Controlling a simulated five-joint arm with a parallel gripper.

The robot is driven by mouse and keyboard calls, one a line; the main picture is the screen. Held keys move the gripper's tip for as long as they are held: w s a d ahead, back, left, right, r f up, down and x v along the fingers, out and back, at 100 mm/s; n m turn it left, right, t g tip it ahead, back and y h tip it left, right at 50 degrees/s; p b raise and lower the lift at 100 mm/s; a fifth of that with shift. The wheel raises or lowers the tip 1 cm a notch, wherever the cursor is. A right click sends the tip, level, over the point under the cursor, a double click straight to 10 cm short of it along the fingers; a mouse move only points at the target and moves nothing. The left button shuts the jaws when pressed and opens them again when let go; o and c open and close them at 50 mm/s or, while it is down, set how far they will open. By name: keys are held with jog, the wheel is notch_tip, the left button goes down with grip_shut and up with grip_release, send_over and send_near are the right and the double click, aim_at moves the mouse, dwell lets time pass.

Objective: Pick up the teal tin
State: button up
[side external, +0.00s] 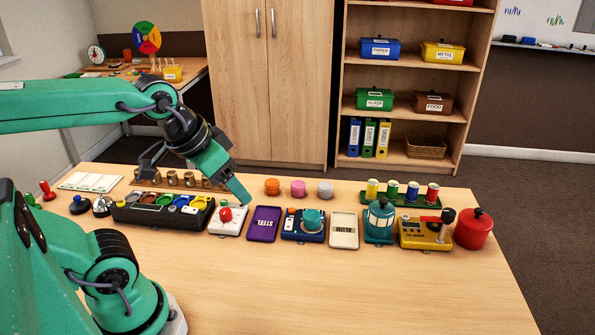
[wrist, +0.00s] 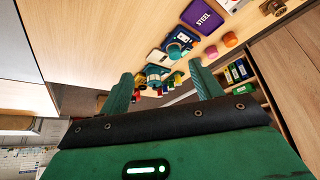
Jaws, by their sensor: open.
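A small round teal tin (side external: 312,219) sits on a dark blue device with an orange ring, right of the middle of the row on the table. In the wrist view a teal round thing (wrist: 176,50) shows on the blue device, beyond my fingers. My gripper (side external: 194,178) is open and empty, above the left part of the row and well to the left of the tin, not touching it. In the wrist view its two teal fingers (wrist: 160,75) stand wide apart with nothing held between them.
A purple STEEL tray (side external: 263,224) and a cream tray (side external: 344,230) flank the blue device. A teal lantern-like thing (side external: 379,222), a yellow device (side external: 425,232) and a red pot (side external: 473,229) stand farther right. Coloured pucks (side external: 298,188) lie behind. The table's front (side external: 340,295) is clear.

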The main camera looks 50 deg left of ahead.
jog(key=n+g, duration=0.3)
jog(key=g, duration=0.2)
send_over(311, 214)
jog(key=f, duration=1.2)
jog(key=shift+s+f, duration=0.35)
jog(key=shift+s, duration=0.05)
jog(key=shift+w+f, duration=0.3)
jog(key=shift+f, duration=0.25)
jog(key=shift+f, duration=0.1)
jog(key=shift+w+f, duration=0.15)
jog(key=shift+f, duration=3.65)
jog(key=c, duration=1.1)
jog(key=shift+c, duration=0.2)
